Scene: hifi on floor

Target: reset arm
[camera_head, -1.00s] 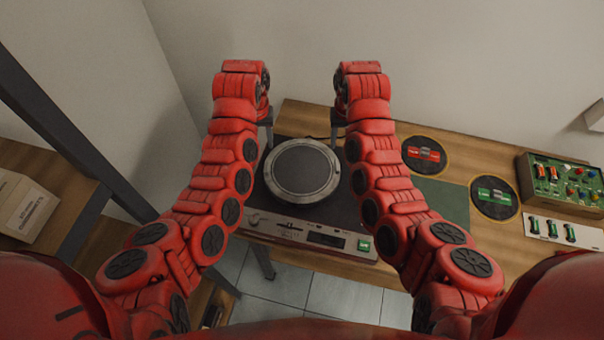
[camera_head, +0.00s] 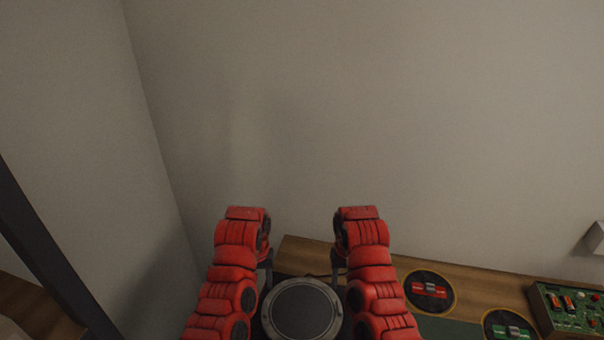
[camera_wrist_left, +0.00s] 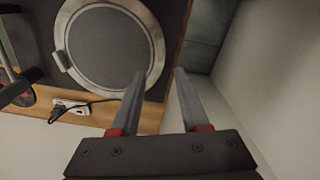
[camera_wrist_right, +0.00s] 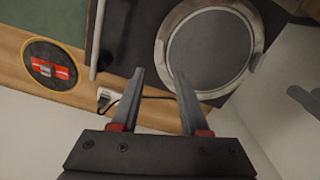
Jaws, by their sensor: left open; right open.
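My left gripper (camera_head: 266,266) and my right gripper (camera_head: 338,264) are held over the table, one on each side of a round grey plate with a silver rim (camera_head: 301,308). In the left wrist view the left gripper's fingers (camera_wrist_left: 158,88) are apart with nothing between them. In the right wrist view the right gripper's fingers (camera_wrist_right: 158,86) are also apart and empty. The plate shows beyond the fingers in the left wrist view (camera_wrist_left: 108,46) and the right wrist view (camera_wrist_right: 208,50). The lower parts of both arms are cut off in the head view.
On the wooden table (camera_head: 480,284) to the right lie a black disc with a red piece (camera_head: 430,291), another with a green piece (camera_head: 509,329), and a green circuit board (camera_head: 572,308). A plug and cable (camera_wrist_left: 70,106) lie behind the plate. Walls stand close behind and left.

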